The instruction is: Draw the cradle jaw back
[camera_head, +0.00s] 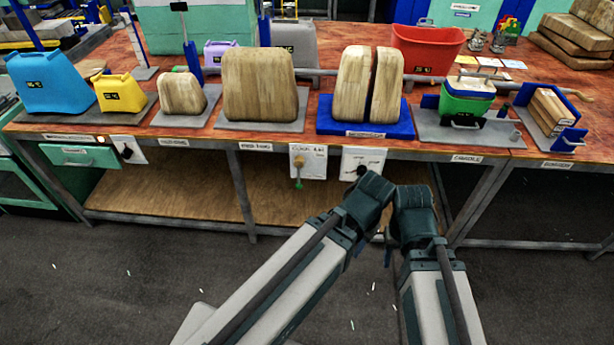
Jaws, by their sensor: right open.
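The cradle station stands at the right of the bench, above the CRADLE label (467,158). A low black piece (461,122), seemingly the cradle jaw, stands in front of the green container. Whether the two touch I cannot tell. My right gripper (389,250) is open, low in front of the bench and away from the cradle. It is small and mostly hidden by my arm. My left arm ends close beside it, with its fingers not visible.
Wooden blocks on a blue base (335,127) stand left of the cradle. A blue-walled station with wood pieces (545,112) stands right. A red bin (426,50) is behind. White control panels (364,163) hang on the bench front. The floor before the bench looks open.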

